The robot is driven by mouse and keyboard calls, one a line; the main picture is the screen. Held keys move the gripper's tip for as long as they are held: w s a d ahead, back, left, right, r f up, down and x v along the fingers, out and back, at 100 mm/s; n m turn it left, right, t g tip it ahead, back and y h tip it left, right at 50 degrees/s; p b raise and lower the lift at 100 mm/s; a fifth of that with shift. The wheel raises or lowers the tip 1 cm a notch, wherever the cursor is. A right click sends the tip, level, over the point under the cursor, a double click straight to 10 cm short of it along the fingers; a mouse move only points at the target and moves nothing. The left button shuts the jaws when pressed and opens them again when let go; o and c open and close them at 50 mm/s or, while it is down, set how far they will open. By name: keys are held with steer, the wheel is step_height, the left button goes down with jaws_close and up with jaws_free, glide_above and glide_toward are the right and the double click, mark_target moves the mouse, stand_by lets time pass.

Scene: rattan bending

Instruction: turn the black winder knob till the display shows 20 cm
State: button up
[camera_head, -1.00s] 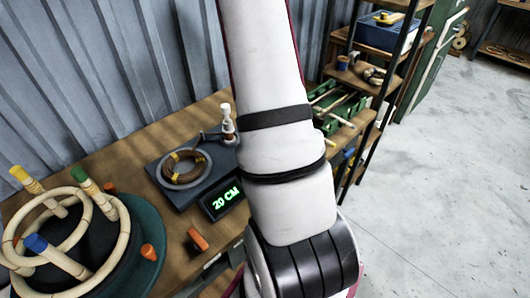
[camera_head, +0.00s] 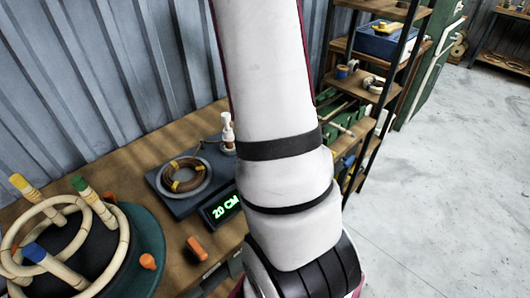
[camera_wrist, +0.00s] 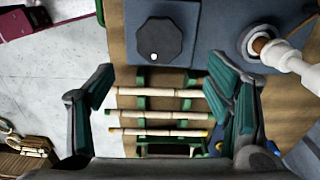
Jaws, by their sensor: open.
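The black winder knob (camera_wrist: 160,39) shows in the wrist view, a scalloped disc with a white dot near its lower edge, on a grey-blue base plate. My gripper (camera_wrist: 168,90) is open and empty, its two fingers spread wide below the knob in the picture and apart from it. In the head view my arm hides the knob and the gripper. The winder's display (camera_head: 221,208) reads 20 CM in green. A coil of brown rattan (camera_head: 184,175) with yellow ties lies on the winder.
A white spindle-like post (camera_wrist: 285,55) stands right of the knob. Several rattan sticks (camera_wrist: 160,113) lie on a green rack between the fingers in the picture. A bending form with rattan rings (camera_head: 80,235) and an orange clamp-like piece (camera_head: 197,247) are on the bench.

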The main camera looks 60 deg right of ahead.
step_height(320, 180, up, 3)
steer(key=shift+r, duration=0.15)
stand_by(0.6)
steer(key=w+a+r+n+t, duration=0.1)
steer(key=w+a+r+n, duration=0.1)
steer(key=a+r+n, duration=0.55)
steer(key=w+a+r+n+t, duration=0.2)
steer(key=a+r+n, duration=0.15)
steer(key=a, duration=0.75)
steer(key=s+a+r+n+t, duration=0.1)
steer(key=s+a+r+n, duration=0.2)
steer(key=a, duration=0.3)
steer(key=s+a+r+n, duration=0.3)
steer(key=s+a+n, duration=0.1)
steer(key=a+n, duration=0.2)
steer(key=shift+s+a+t, duration=0.2)
steer(key=shift+s+t, duration=0.1)
steer(key=shift+t, duration=0.1)
